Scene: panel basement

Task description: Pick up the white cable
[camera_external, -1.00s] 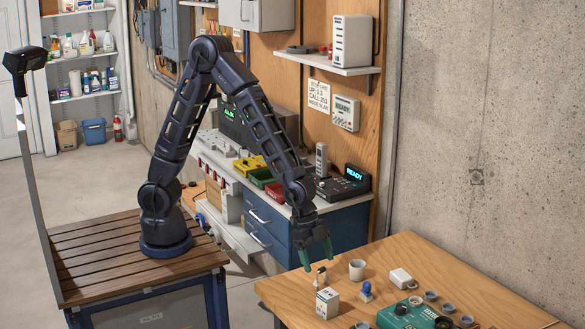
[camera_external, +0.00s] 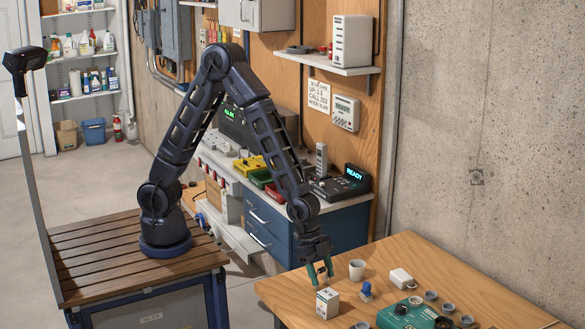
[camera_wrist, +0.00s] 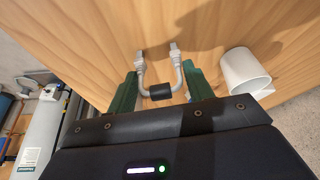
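The white cable (camera_wrist: 140,72) shows in the wrist view as a U-shape with two plug ends and a dark sleeve at its middle. My gripper (camera_wrist: 161,75) is open, with one green finger on each side of the cable; a gap shows on both sides, so I am not closed on it. In the external view my gripper (camera_external: 320,273) is low over the near left part of the wooden table (camera_external: 450,263). The cable is small and mostly hidden between the fingers there.
A white cup (camera_external: 357,270) stands just right of my gripper; it also shows in the wrist view (camera_wrist: 245,75). A small white box (camera_external: 327,303) is in front. A blue-handled item (camera_external: 366,291), a white block (camera_external: 401,279) and a teal device (camera_external: 412,314) lie further right.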

